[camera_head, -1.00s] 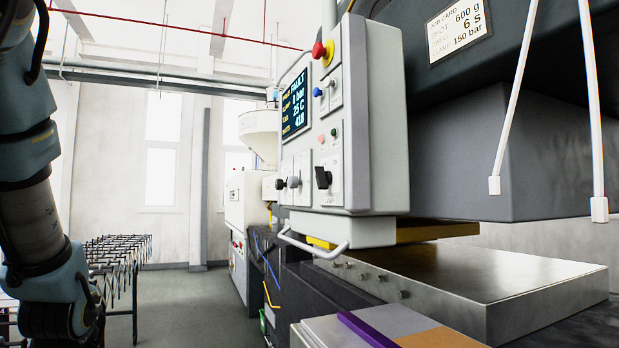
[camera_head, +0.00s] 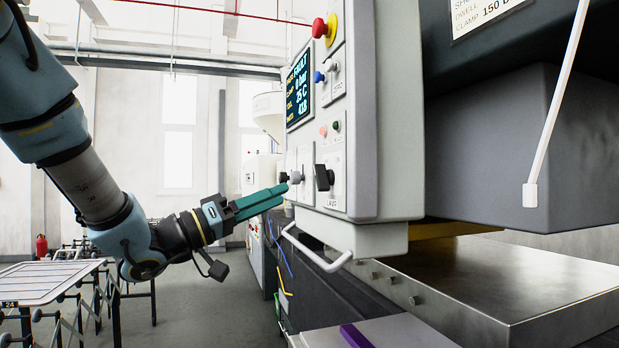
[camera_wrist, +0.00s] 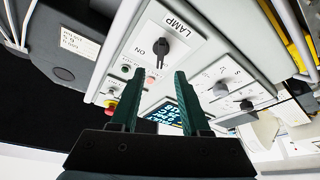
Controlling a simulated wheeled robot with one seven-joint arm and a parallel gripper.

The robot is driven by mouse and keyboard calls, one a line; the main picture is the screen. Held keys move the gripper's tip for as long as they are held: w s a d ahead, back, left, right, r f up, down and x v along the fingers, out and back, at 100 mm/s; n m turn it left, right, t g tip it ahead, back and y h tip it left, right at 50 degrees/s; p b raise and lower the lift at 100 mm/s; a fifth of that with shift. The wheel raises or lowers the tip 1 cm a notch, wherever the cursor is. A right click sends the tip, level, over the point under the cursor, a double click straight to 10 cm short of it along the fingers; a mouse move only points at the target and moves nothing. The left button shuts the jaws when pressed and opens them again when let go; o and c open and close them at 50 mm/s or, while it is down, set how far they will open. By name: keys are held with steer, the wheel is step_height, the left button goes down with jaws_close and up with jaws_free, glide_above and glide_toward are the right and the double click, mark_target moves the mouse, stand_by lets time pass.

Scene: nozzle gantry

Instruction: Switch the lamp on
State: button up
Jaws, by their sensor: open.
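The lamp switch is a black rotary knob (camera_head: 324,178) on the lower right of the grey control panel's face. In the wrist view the knob (camera_wrist: 173,46) sits on a white plate marked LAMP, with ON printed beside it, and its pointer is turned away from the ON mark. My gripper (camera_head: 284,183) is open and empty, with green fingers pointing at the panel from the left. In the wrist view the gripper's fingertips (camera_wrist: 160,74) are spread, with the lamp knob ahead between and beyond them. They appear apart from the knob.
The control panel (camera_head: 390,120) also carries a red emergency button (camera_head: 322,27), a screen (camera_head: 300,85) reading FAULT, and two neighbouring knobs (camera_head: 295,177) left of the lamp switch. A white handle bar (camera_head: 318,250) juts out below. A slatted table (camera_head: 50,280) stands at left.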

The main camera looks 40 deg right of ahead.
mark_target(317, 180)
steer(key=p+x, duration=0.3)
steer(key=x, duration=0.5)
steer(key=shift+d+r, duration=0.15)
steer(key=shift+d, duration=0.15)
steer(key=shift+s+d+r, duration=0.1)
steer(key=shift+d, duration=0.6)
steer(key=shift+c, duration=0.2)
jaws_close()
